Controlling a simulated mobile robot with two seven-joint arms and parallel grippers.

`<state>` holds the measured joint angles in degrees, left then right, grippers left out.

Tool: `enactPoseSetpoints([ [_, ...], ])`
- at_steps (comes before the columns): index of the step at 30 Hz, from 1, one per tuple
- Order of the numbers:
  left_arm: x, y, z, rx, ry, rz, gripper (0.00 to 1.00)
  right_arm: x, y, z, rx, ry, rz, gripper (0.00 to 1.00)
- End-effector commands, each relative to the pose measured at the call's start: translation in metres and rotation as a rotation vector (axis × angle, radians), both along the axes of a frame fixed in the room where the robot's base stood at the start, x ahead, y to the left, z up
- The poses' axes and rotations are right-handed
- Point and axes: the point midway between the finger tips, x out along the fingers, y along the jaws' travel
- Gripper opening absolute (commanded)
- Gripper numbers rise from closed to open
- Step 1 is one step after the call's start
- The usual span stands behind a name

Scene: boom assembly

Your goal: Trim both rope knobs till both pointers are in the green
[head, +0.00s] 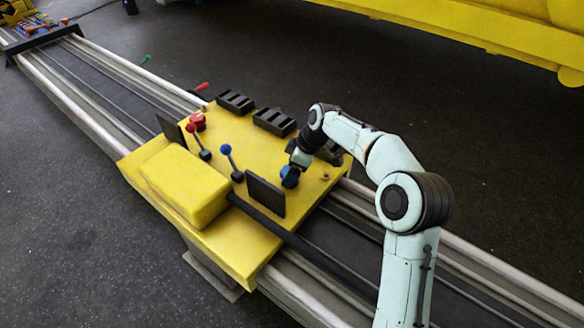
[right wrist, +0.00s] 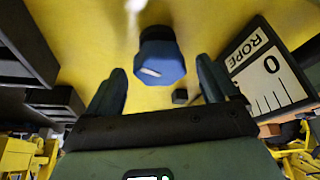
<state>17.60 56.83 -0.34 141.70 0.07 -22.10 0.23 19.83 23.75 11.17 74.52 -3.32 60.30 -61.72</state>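The blue rope knob (right wrist: 163,62) is faceted with a white mark and stands on the yellow console. In the head view the blue knob (head: 290,178) is partly hidden by my right gripper (head: 298,163). In the right wrist view my right gripper (right wrist: 162,68) is open, its fingers on either side of the blue knob with gaps. A red knob (head: 198,119) is on the console's far left. A white ROPE gauge (right wrist: 268,72) shows a 0 and ticks at the right; no pointer or green band can be made out. My left gripper is not in view.
On the yellow console (head: 240,137) stand a red-topped lever (head: 198,142), a blue-topped lever (head: 231,163), two black upright plates (head: 265,196) and black slotted boxes (head: 274,121). A yellow padded block (head: 185,184) lies in front. Rails (head: 90,108) run diagonally under the console.

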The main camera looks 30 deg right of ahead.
Motion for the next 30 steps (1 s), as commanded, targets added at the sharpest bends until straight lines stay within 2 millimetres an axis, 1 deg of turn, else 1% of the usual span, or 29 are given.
enactPoseSetpoints([
  [6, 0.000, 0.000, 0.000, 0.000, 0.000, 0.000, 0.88, 0.000, 0.000, 0.001, 0.001, 0.001, -0.001, 0.87],
  [10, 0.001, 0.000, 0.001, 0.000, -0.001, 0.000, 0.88, -0.003, -0.003, 0.011, 0.000, -0.001, -0.001, 0.87],
  [14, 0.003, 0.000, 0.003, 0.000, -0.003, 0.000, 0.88, -0.009, -0.010, 0.033, 0.000, -0.003, -0.003, 0.87],
  [18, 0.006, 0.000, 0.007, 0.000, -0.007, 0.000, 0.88, -0.017, -0.019, 0.065, -0.001, -0.004, -0.003, 0.87],
  [24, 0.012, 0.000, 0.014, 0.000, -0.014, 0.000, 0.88, -0.027, -0.031, 0.102, -0.001, -0.004, -0.002, 0.87],
  [27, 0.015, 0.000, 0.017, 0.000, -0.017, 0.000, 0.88, -0.031, -0.034, 0.114, 0.000, -0.003, -0.001, 0.87],
  [30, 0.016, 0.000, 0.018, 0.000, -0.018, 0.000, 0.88, -0.033, -0.037, 0.121, 0.000, -0.001, -0.001, 0.87],
])
